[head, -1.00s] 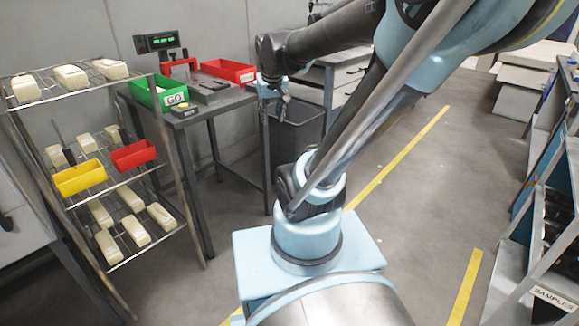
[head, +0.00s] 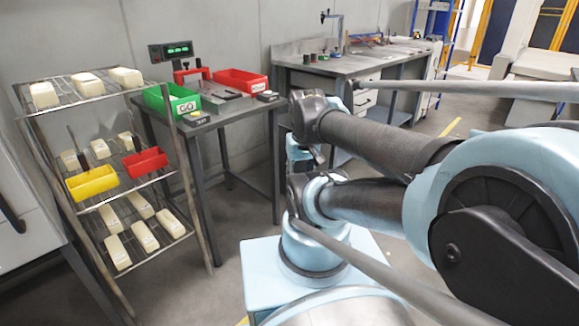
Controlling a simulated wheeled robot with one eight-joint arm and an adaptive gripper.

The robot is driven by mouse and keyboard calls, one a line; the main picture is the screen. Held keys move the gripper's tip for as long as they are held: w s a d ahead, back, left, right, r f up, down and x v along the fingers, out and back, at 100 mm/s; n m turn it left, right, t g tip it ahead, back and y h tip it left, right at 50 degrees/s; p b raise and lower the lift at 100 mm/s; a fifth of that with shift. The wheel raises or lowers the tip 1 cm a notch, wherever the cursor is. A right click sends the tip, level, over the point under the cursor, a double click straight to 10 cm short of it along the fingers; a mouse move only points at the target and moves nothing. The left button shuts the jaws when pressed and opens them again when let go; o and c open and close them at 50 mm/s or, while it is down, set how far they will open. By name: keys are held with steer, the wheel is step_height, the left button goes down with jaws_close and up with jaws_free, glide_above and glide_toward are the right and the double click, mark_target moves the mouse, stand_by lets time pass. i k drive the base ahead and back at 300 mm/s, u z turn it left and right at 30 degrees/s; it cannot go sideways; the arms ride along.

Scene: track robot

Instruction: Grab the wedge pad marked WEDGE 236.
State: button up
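Several cream pads stand on the wire rack (head: 186,180) at the left. The top shelf has a left pad (head: 44,95), a middle pad (head: 87,84) and a right pad (head: 126,77). More pads are on the middle shelf, such as this one (head: 101,149), and on the bottom shelf, such as this one (head: 145,236). Their markings are too small to read, so I cannot tell which is WEDGE 236. My gripper (head: 313,157) is right of the rack and the small table, apart from the pads. Its fingers are small and partly hidden by my arm.
A yellow bin (head: 92,184) and a red bin (head: 146,163) sit on the rack's middle shelf. A long workbench (head: 300,58) stands behind my arm.

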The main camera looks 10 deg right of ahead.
mark_target(129, 78)
steer(key=u, duration=0.05)
steer(key=k, duration=0.5)
steer(key=u, duration=0.65)
steer(key=i, duration=0.5)
steer(key=z, duration=0.1)
